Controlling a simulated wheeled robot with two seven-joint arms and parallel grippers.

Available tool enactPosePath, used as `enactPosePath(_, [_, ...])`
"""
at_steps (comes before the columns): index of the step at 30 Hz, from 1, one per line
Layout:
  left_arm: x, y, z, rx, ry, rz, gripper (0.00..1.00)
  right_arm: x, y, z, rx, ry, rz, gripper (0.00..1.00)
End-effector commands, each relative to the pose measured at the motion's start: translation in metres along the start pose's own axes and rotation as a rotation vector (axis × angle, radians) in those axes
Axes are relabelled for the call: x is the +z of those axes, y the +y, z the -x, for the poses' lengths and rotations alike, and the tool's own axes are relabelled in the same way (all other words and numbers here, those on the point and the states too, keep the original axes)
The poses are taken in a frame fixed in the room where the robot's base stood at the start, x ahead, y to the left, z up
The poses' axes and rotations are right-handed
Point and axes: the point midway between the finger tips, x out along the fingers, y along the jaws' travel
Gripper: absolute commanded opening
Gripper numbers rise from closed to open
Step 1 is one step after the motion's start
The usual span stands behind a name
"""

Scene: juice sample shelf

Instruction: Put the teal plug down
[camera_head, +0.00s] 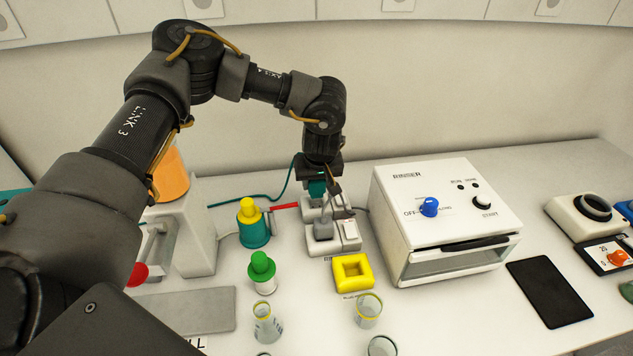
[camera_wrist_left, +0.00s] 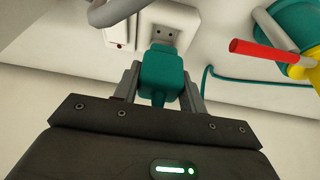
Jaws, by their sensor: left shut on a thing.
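My left gripper (camera_head: 318,184) is shut on the teal plug (camera_wrist_left: 161,73), with one finger on each side of it. The plug also shows in the head view (camera_head: 316,189), partly hidden by the fingers. It is at the rear socket block (camera_wrist_left: 172,30), whose face with small dark holes shows just past the plug. I cannot tell whether the plug touches the block. A teal cord (camera_wrist_left: 240,77) lies on the table nearby. A grey plug (camera_head: 323,230) sits in the front socket block (camera_head: 347,234). My right gripper is not in view.
The white rinser (camera_head: 445,220) stands right of the blocks. A teal container with a yellow top (camera_head: 252,224) and a red rod (camera_head: 285,206) are to the left. A yellow square holder (camera_head: 353,272), a green-topped jar (camera_head: 262,271) and glass beakers (camera_head: 368,309) stand in front.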

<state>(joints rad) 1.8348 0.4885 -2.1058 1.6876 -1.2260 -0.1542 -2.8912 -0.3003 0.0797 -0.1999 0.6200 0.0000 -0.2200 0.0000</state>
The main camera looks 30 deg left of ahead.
Motion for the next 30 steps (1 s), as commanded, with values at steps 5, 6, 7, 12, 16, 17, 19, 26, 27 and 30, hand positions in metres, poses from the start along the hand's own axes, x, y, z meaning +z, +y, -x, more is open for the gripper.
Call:
enactPosePath(5, [0.008,0.006,0.021,0.015,0.002,-0.033,0.1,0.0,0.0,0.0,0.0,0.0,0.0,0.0])
enactPosePath(6, [0.013,0.008,0.033,0.022,0.003,-0.053,0.1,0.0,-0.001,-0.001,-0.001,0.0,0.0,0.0])
enactPosePath(7, [0.018,0.01,0.044,0.029,0.005,-0.071,0.1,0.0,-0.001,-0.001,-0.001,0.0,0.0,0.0])
enactPosePath(12, [0.052,0.006,0.115,0.074,0.007,-0.199,0.1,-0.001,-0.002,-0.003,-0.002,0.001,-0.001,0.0])
enactPosePath(16, [0.072,-0.008,0.153,0.102,0.005,-0.274,0.1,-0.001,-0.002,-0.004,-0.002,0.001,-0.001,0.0])
enactPosePath(17, [0.075,-0.011,0.16,0.107,0.005,-0.287,0.1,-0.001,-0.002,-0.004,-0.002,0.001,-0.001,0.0])
enactPosePath(19, [0.081,-0.017,0.169,0.114,0.004,-0.31,0.1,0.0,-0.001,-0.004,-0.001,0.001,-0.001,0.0])
enactPosePath(26, [0.085,-0.021,0.176,0.119,0.001,-0.324,0.1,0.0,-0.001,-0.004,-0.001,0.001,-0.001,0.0])
enactPosePath(27, [0.085,-0.021,0.176,0.119,0.001,-0.324,0.1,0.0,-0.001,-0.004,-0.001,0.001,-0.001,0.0])
enactPosePath(30, [0.084,-0.022,0.176,0.118,0.001,-0.322,0.1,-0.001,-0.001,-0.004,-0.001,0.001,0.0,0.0])
